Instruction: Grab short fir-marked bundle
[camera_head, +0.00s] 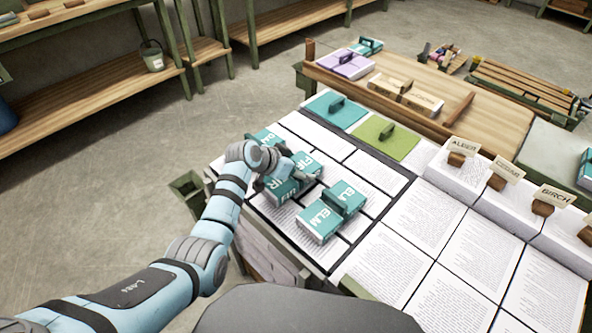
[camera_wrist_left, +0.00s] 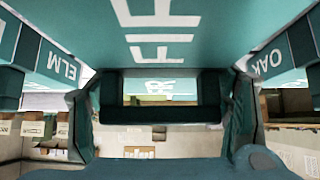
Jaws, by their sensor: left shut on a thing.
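The teal fir-marked bundle (camera_head: 283,190) sits among other teal bundles at the left of the table and is partly hidden by my gripper. My left gripper (camera_head: 287,177) is over it, shut on its dark handle. In the left wrist view, the large FIR lettering of the bundle (camera_wrist_left: 160,40) fills the top, and the dark handle (camera_wrist_left: 160,114) lies between the fingers of the gripper (camera_wrist_left: 160,125). I cannot tell whether the bundle is raised off the table. My right gripper is not in view.
A teal ELM bundle (camera_head: 320,222) is close on the near right; another teal bundle (camera_head: 264,139), partly hidden, is behind my gripper. The wrist view shows OAK lettering on a bundle (camera_wrist_left: 270,60). Printed sheets (camera_head: 424,212) and labelled paper stacks (camera_head: 458,182) fill the right side.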

